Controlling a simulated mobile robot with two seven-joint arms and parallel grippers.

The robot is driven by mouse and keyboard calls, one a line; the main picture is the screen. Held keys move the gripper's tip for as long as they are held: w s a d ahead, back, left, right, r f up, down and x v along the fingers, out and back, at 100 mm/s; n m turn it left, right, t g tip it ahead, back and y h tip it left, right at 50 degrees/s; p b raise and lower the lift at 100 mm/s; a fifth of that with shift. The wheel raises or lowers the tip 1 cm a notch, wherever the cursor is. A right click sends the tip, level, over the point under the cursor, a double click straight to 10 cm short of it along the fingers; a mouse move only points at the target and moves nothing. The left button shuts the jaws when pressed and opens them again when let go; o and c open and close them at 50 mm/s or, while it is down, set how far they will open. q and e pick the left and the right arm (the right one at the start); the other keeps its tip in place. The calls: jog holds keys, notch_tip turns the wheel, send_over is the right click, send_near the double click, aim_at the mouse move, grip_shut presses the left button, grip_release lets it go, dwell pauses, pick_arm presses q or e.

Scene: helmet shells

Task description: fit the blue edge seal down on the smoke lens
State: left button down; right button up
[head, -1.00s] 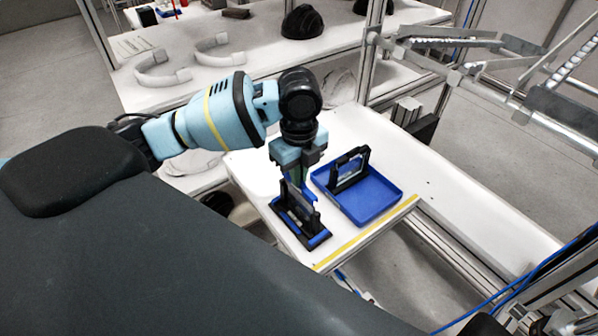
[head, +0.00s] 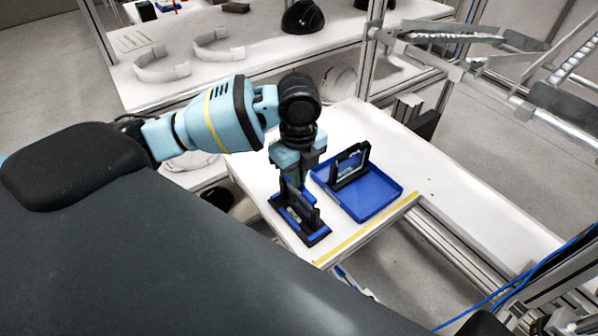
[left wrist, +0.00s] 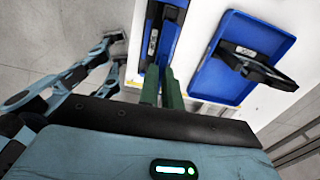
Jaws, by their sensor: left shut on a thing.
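A black stand (head: 317,239) with blue strips along its base stands near the table's front left corner. The dark smoke lens (head: 296,202) appears upright between its black posts. My left gripper (head: 293,179) points down over this stand, shut on what seems to be the blue edge seal, mostly hidden by the fingers and stand in the head view. In the left wrist view, the green fingers (left wrist: 161,88) close at the end of a long blue strip (left wrist: 163,55) beside the black stand (left wrist: 155,30). I cannot tell whether seal and lens touch. My right gripper is not in view.
A blue tray (head: 372,210) sits right beside the stand, holding a second black holder (head: 350,166) with a clear pane. A yellow line (head: 365,232) marks the table's front edge. White table (head: 440,200) is clear to the right. Metal frames stand behind and right.

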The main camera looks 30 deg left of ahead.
pick_arm(q)
jog(key=shift+f, duration=0.3)
jog(key=c, duration=1.5)
grip_release()
notch_tip(320, 180, up, 8)
jog(key=shift+f, duration=0.1)
